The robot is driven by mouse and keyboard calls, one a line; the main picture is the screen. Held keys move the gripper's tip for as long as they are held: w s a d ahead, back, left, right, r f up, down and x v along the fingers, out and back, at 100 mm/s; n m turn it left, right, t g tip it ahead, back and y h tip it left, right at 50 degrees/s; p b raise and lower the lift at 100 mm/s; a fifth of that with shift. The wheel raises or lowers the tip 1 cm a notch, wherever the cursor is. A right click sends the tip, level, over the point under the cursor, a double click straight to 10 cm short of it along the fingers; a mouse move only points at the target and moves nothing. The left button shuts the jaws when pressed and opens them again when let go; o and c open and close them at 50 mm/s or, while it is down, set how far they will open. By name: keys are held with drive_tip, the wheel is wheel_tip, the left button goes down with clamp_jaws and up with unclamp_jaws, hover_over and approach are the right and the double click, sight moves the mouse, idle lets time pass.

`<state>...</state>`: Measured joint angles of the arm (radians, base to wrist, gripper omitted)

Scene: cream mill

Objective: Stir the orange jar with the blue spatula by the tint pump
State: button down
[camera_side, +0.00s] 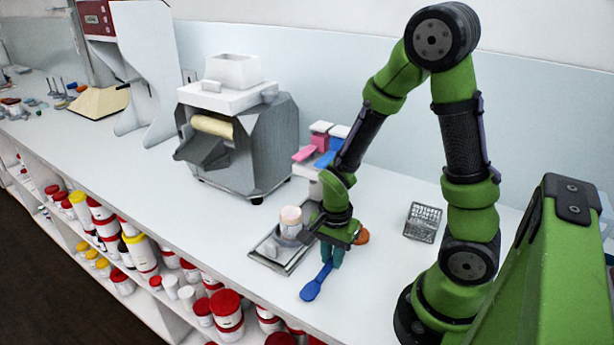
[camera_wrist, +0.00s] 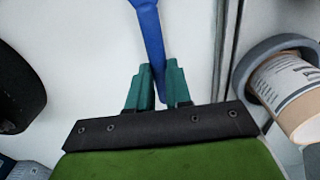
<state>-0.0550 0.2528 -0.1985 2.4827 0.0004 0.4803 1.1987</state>
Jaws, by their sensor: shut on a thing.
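In the wrist view the spatula (camera_wrist: 150,35) runs up between the fingers. A labelled peach-orange jar (camera_side: 291,216) stands on the tray in a grey ring; it also shows in the wrist view (camera_wrist: 288,92). The pink and blue pump unit (camera_side: 320,145) stands behind my wrist, partly hidden.
The metal tray (camera_side: 263,259) lies left of my gripper. A small orange object (camera_side: 362,237) is partly hidden behind my gripper. A wire basket (camera_side: 423,222) stands to the right. A grey mill (camera_side: 250,140) stands behind left. The counter's front edge is close to the spatula.

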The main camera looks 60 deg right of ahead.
drive_tip(key=w+d+r+m+g+h, duration=0.1)
drive_tip(key=w+r+m+h, duration=0.25)
drive_tip(key=r, duration=0.35)
drive_tip(key=w+r+m+g+h, duration=0.2)
drive_tip(key=r+h, duration=0.2)
drive_tip(key=r, duration=0.4)
drive_tip(key=w+d+r+m+g+h, duration=0.1)
drive_tip(key=w+r+m+h, duration=0.2)
drive_tip(key=r, duration=0.4)
wheel_tip(320, 180, down, 9)
drive_tip(key=h, duration=0.1)
drive_tip(key=shift+n+h, duration=0.35)
